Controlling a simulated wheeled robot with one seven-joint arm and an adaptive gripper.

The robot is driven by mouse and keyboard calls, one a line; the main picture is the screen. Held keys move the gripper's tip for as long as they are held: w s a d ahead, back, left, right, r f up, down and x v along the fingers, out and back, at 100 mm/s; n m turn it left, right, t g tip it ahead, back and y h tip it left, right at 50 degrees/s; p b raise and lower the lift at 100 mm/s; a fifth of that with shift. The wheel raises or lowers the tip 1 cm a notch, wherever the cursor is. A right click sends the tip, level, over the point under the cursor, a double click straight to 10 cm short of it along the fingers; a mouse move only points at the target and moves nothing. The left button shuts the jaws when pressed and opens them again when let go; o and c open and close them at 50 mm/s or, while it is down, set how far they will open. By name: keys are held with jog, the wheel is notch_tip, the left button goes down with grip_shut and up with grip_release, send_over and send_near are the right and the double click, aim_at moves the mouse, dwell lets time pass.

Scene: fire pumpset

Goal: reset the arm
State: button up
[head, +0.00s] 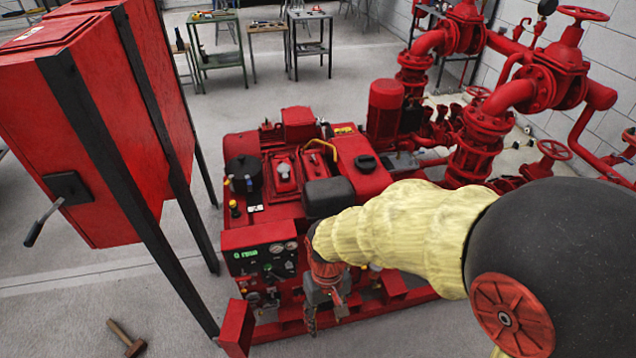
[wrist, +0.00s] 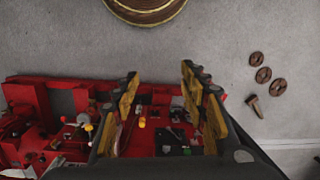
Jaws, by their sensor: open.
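My arm (head: 405,228), with a pale yellow sleeve and a large black joint, reaches from the right edge across the head view. My gripper (head: 325,297) hangs at its far end, in front of the red pumpset (head: 375,178) and right of its control panel (head: 265,262). In the wrist view, the two yellow-and-black fingers of my gripper (wrist: 160,80) stand wide apart. Nothing is held between them. Part of the red pumpset shows below and behind the fingers, with grey floor beyond. Parts of the pumpset are hidden behind my arm.
A red cabinet (head: 85,130) on black posts stands at the left. Red pipes and valves (head: 490,120) rise at the right. A hammer (head: 127,338) lies on the floor. The wrist view shows brown discs (wrist: 263,75) and a round brown object (wrist: 145,10). Worktables (head: 217,45) stand behind.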

jog(key=s+d+r+m+t+p, duration=0.1)
jog(key=d+r+t, duration=0.1)
jog(key=d+r, duration=0.3)
jog(key=s+d+r+m+t+p, duration=0.1)
jog(key=d+r, duration=0.5)
jog(key=r, duration=0.7)
jog(key=s+d+r+m+t+p, duration=0.1)
jog(key=s+d+r+m+t, duration=0.1)
jog(key=d+r, duration=0.4)
notch_tip(320, 180, up, 3)
jog(key=shift+s+f+t, duration=0.1)
jog(key=shift+s+t, duration=0.65)
jog(key=shift+t, duration=0.25)
jog(key=shift+d, duration=0.1)
jog(key=shift+c, duration=0.2)
